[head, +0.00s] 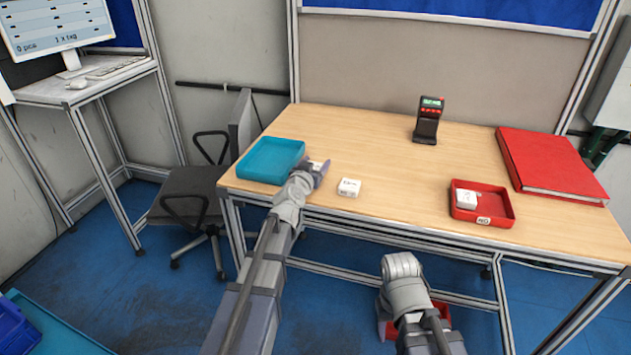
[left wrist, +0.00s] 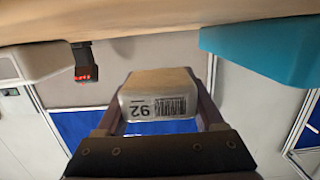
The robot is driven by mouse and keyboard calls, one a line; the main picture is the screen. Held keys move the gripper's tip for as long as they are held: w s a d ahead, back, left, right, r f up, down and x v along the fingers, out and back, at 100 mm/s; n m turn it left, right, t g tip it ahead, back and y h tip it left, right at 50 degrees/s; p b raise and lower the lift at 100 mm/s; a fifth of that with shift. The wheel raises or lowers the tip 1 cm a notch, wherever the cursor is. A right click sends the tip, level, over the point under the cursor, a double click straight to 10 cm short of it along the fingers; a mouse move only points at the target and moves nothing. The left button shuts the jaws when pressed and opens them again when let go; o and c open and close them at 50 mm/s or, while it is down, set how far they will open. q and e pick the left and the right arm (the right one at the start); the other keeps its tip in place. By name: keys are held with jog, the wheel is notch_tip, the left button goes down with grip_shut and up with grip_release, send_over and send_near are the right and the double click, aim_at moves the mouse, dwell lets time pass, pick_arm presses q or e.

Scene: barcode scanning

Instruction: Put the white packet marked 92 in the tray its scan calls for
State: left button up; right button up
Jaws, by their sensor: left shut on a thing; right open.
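The white packet marked 92 (left wrist: 155,105) is between the fingers of my left gripper (left wrist: 160,110), its label with a barcode facing the left wrist camera. In the head view the packet (head: 315,165) is mostly hidden by my left gripper (head: 318,172), which is shut on it at the table's front left. The teal tray (head: 271,160) lies just left of it and looks empty. The red tray (head: 483,217) stands at the right with a white packet (head: 466,199) in it. The scanner (head: 428,120) stands at the back. My right gripper (head: 402,266) is open, in front of the table, its fingers hardly visible.
Another white packet (head: 349,187) lies on the table (head: 385,160) close to the right of my left gripper. A large red binder (head: 550,163) lies at the right. The table's middle is clear. A chair (head: 185,195) stands to the left.

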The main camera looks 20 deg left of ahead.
pick_arm(q)
jog(key=shift+f+b, duration=1.9)
jog(key=shift+b, duration=0.05)
jog(key=shift+r, duration=0.15)
jog(key=o, duration=1.5)
jog(key=shift+o, duration=0.2)
jog(key=shift+s+r, duration=0.1)
jog(key=shift+s, duration=0.15)
jog(key=s+r+p, duration=0.1)
jog(key=s+p, duration=0.1)
jog(key=s, duration=0.9)
jog(key=shift+s+a+r, duration=0.2)
jog(key=shift+s+r, duration=0.05)
jog(key=shift+r, duration=0.05)
